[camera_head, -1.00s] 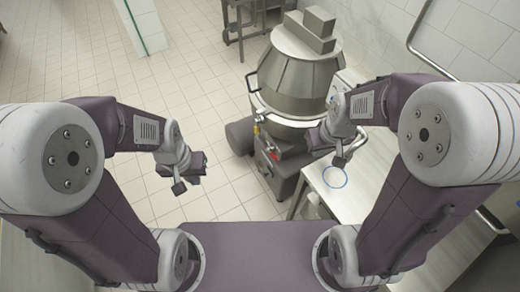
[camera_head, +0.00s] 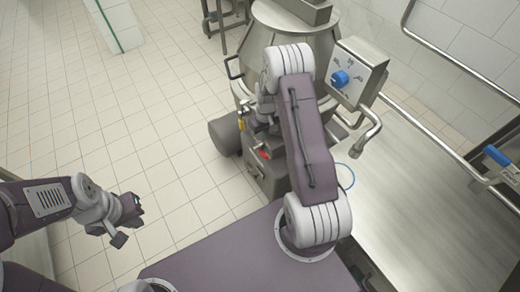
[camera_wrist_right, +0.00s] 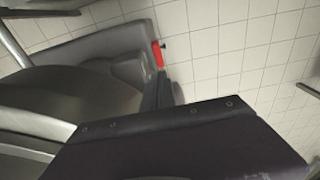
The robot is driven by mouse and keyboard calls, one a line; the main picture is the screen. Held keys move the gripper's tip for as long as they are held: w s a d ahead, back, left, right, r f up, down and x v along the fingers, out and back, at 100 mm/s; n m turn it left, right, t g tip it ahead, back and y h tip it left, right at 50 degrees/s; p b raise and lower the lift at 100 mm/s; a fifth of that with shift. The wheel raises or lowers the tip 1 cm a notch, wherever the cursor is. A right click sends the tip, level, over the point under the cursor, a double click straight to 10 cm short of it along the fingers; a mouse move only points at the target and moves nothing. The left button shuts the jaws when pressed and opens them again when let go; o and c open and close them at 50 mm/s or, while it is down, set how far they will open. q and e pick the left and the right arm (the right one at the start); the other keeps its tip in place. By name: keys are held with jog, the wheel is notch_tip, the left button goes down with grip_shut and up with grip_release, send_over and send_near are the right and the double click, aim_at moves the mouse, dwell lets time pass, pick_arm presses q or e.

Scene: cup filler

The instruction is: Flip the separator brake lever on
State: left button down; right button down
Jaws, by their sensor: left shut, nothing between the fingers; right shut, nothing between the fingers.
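The steel separator (camera_head: 247,50) stands at the back centre, partly covered by my right arm. A small red lever (camera_head: 264,154) shows low on its grey base, and its red part also shows in the right wrist view (camera_wrist_right: 157,54). I take it to be the brake lever. My right gripper (camera_head: 264,124) is shut and empty, beside the separator just above the red lever; its tips are hard to make out. In the right wrist view its dark fingers (camera_wrist_right: 162,92) lie close to the red part; contact cannot be told. My left gripper (camera_head: 136,203) is shut and empty over the floor at left.
A control box (camera_head: 357,70) with a blue knob (camera_head: 340,79) is right of the separator. A steel table (camera_head: 410,190) fills the right side, with a blue-handled fitting (camera_head: 497,156) at its far right. A grey motor housing (camera_head: 224,135) juts out left. Tiled floor at left is clear.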

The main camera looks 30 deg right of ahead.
aim_at(262, 153)
jog(key=f, duration=0.6)
jog(key=f+b, duration=0.1)
jog(key=f, duration=0.3)
jog(key=shift+w, duration=0.35)
